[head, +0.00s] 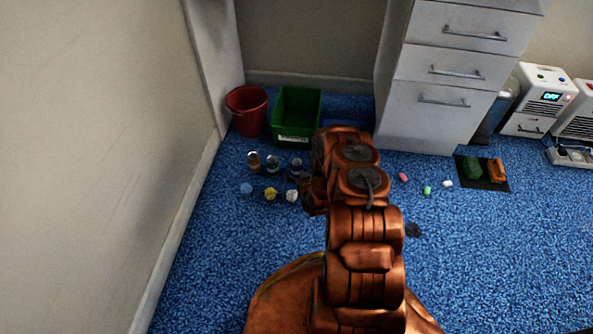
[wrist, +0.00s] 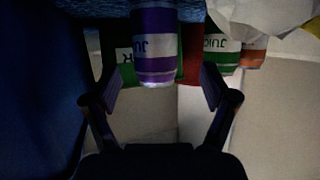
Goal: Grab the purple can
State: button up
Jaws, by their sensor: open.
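The purple can (wrist: 154,45) shows in the wrist view at top centre, with purple and white bands and dark lettering; it appears upside down there. It stands ahead of my gripper (wrist: 160,90), roughly in line with the gap between the fingers. The fingers are open and nothing is held between them. In the head view the purple can (head: 295,168) is on the blue carpet, the rightmost of a row of cans, close to my arm. My arm hides most of the gripper in that view.
A green can (head: 272,163) and an orange can (head: 254,162) stand left of it. Blue, yellow and white crumpled balls (head: 270,194) lie in front. A red bucket (head: 246,110) and green bin (head: 297,117) stand behind. A drawer cabinet (head: 440,75) is to the right.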

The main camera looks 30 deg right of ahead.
aim_at(299, 169)
jog(key=shift+d+b+x, duration=0.15)
jog(key=shift+b+x, duration=0.5)
jog(key=shift+x, duration=0.6)
jog(key=shift+d+b+x, duration=0.1)
jog(key=shift+b+x, duration=0.5)
jog(key=shift+x, duration=0.7)
jog(key=shift+s, duration=0.1)
jog(key=shift+c, duration=0.2)
jog(key=c, duration=0.9)
jog(key=shift+r, duration=0.15)
